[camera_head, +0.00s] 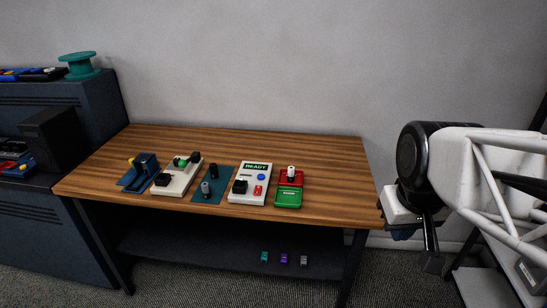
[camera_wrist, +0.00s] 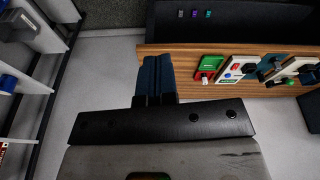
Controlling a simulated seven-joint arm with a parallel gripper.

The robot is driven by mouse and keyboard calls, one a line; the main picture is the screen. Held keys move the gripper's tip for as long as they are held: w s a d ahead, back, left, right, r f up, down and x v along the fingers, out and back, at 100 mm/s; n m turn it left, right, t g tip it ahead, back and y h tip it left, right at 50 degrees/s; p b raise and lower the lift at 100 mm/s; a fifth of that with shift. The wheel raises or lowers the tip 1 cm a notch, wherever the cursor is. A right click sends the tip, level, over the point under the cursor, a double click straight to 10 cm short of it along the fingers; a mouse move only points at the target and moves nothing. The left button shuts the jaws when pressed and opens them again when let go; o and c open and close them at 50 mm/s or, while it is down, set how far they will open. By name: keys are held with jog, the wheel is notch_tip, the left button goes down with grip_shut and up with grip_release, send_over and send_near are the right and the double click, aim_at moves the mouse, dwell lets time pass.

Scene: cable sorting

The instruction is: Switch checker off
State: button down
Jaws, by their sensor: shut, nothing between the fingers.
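The checker (camera_head: 247,197) is a white box on the wooden table, with a lit green READY screen (camera_head: 257,167), a blue round button (camera_head: 261,177), a red switch (camera_head: 258,190) and a black block at its lower left. In the wrist view the checker (camera_wrist: 236,74) shows to the right of my fingers. My gripper (camera_wrist: 156,58) is shut and empty, its dark blue fingers together. In the head view my gripper (camera_head: 403,234) is off the table's right end, well apart from the checker. The switch's exact tilt is too small to tell.
A red and green box (camera_head: 288,198) with a white-topped knob stands right of the checker. To its left are a blue plate (camera_head: 207,197) with dark posts, a white fixture (camera_head: 168,188) and a blue holder (camera_head: 139,180). The table's right end is clear.

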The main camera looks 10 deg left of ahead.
jog(key=w+a+r+n, duration=0.1)
jog(key=w+a+n, duration=0.35)
jog(key=w, duration=0.65)
jog(key=n+g, duration=0.1)
jog(key=n, duration=1.1)
send_over(257, 187)
jog(key=s, duration=0.2)
notch_tip(257, 187, down, 11)
jog(key=shift+s+f, duration=0.1)
jog(key=f, duration=0.4)
jog(key=w+f, duration=0.1)
jog(key=f, duration=0.4)
jog(key=w+f, duration=0.1)
jog(key=f, duration=0.3)
jog(key=shift+f, duration=0.35)
jog(key=shift+f, duration=0.1)
